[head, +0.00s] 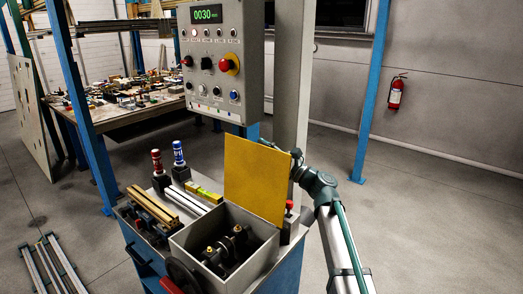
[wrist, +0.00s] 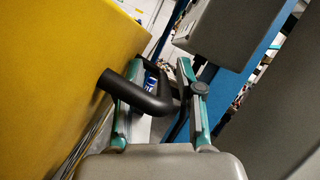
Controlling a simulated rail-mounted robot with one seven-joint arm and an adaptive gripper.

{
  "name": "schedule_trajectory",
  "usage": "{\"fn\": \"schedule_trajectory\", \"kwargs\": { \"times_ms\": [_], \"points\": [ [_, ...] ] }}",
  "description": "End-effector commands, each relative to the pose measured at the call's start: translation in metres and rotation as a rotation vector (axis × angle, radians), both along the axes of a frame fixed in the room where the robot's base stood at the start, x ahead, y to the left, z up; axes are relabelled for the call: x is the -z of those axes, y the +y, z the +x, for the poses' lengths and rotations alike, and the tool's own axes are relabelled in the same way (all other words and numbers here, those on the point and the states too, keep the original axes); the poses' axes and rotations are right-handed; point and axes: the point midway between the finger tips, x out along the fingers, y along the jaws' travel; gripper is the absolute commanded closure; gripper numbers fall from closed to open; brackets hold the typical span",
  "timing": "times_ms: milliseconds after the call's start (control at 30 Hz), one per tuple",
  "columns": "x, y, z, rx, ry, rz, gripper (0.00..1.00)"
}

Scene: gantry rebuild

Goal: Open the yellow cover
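The yellow cover (head: 255,180) stands up, raised, at the back edge of a grey open-topped box (head: 212,230). Dark fittings with brass-coloured tips (head: 228,245) show inside the box. In the wrist view the cover (wrist: 50,75) fills the left side, and a black bent handle (wrist: 140,92) sticks out of it. My gripper (wrist: 160,72) is at this handle with its fingers spread apart. The handle crosses the left finger and its bend lies between the fingers; I cannot tell whether they touch it. In the head view the fingers are mostly hidden behind the cover.
A grey control panel (head: 222,60) with a green display hangs above the bench. Open floor lies to the right.

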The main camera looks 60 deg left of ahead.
Motion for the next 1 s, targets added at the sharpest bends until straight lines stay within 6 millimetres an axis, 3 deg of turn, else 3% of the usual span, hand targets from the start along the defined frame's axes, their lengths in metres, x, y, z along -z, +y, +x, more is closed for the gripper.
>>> {"fn": "schedule_trajectory", "kwargs": {
  "times_ms": [267,700,1000],
  "points": [
    [0.004,-0.011,0.005,0.000,0.000,0.000,0.63],
    [0.033,-0.076,0.038,0.001,0.000,-0.001,0.63],
    [0.042,-0.099,0.050,0.000,0.000,0.001,0.63]
  ]
}}
